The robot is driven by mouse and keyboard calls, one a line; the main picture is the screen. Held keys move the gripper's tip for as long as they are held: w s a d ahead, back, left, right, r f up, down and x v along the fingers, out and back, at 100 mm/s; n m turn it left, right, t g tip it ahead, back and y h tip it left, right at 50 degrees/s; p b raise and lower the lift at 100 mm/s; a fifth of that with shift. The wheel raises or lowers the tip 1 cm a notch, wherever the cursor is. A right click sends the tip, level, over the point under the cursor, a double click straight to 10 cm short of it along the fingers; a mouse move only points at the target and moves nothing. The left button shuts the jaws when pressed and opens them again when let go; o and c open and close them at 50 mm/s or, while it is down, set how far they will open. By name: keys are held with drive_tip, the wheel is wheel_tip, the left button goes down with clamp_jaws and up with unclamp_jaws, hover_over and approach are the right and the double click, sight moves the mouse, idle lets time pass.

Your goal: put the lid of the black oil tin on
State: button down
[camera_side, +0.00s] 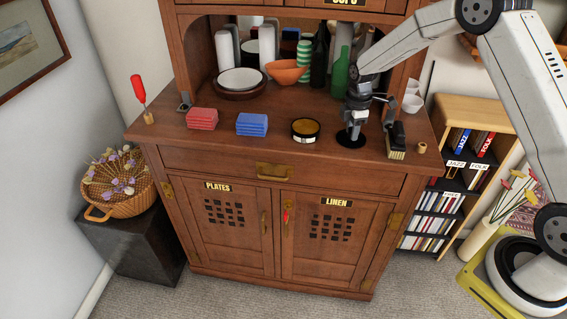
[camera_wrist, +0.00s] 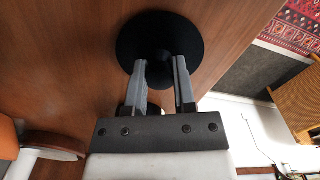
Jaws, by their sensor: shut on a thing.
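The open black tin (camera_side: 305,129) stands on the cabinet top, round and low, with an amber surface inside its dark rim. The lid (camera_side: 350,140) is a flat black disc to the right of the tin, apart from it. In the wrist view the lid (camera_wrist: 135,45) shows as a wide black disc with a central knob. My gripper (camera_side: 353,128) is above the lid, its jaws shut on the knob. In the wrist view the fingers (camera_wrist: 161,68) flank the knob. The lid appears at or close to the wood; I cannot tell whether it touches.
A blue stack (camera_side: 252,124) and a red stack (camera_side: 202,118) lie left of the tin. A green bottle (camera_side: 340,74) and an orange bowl (camera_side: 286,72) stand behind. The wood between tin and lid is clear.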

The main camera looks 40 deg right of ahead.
drive_tip(key=shift+r, duration=0.6)
drive_tip(key=s+a+r, duration=0.2)
drive_tip(key=s+r, duration=0.9)
drive_tip(key=s, duration=0.2)
drive_tip(key=shift+s+a+r, duration=0.25)
drive_tip(key=shift+s+r, duration=0.05)
drive_tip(key=shift+s, duration=0.1)
drive_tip(key=shift+w, duration=0.15)
drive_tip(key=w+a+f, duration=0.1)
drive_tip(key=w+a, duration=0.1)
drive_tip(key=w, duration=0.5)
drive_tip(key=w+a+f, duration=0.1)
drive_tip(key=w+a, duration=0.1)
drive_tip(key=w, duration=0.6)
drive_tip(key=w+a+f, duration=0.1)
drive_tip(key=w+a, duration=0.1)
drive_tip(key=w, duration=0.5)
drive_tip(key=shift+w+a+f, duration=0.3)
drive_tip(key=shift+w+a, duration=0.05)
drive_tip(key=shift+a, duration=0.05)
